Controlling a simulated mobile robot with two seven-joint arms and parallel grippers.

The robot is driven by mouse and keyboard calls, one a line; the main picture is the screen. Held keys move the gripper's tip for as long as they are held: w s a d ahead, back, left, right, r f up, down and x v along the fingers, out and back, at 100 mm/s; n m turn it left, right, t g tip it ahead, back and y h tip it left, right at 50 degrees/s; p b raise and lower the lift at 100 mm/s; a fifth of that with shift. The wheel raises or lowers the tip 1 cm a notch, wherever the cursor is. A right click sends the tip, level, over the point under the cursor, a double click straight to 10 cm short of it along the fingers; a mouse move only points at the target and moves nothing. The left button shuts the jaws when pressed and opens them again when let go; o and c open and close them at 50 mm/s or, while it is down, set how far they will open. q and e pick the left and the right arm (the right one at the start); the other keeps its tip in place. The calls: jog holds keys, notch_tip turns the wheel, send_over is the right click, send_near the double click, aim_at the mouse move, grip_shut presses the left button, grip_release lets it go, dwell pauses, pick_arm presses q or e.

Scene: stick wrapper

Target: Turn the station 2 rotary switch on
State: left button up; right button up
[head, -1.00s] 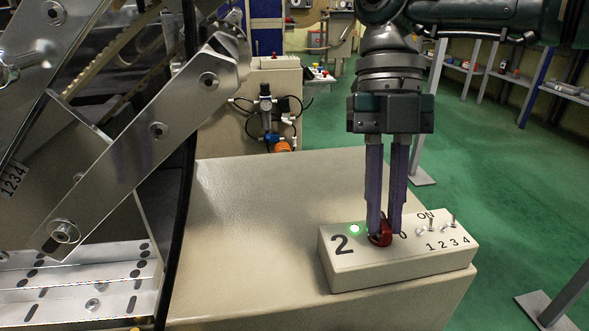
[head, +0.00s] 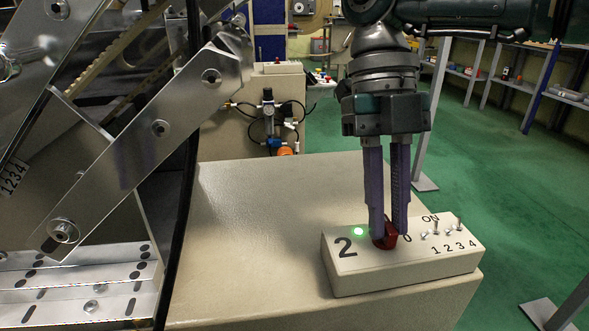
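The station 2 box (head: 350,280) is a cream control box with a large "2" on its left. The red rotary switch (head: 385,241) sits on its top, with a "0" mark to its right. A green lamp (head: 359,231) glows just left of the switch. My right gripper (head: 389,232) points down from above, its two purple fingers on either side of the red knob and close to it. The fingertips partly hide the knob; they appear closed on it. My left gripper is not in view.
Several small toggle switches (head: 436,230), numbered and marked "ON", stand right of the knob. The box rests on a beige cabinet top (head: 270,220), clear to the left. Metal machine bars (head: 150,140) and a black cable fill the left side.

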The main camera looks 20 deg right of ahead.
jog(key=o, duration=0.4)
jog(key=shift+c, duration=0.2)
jog(key=v, duration=0.7)
jog(key=shift+r, duration=0.3)
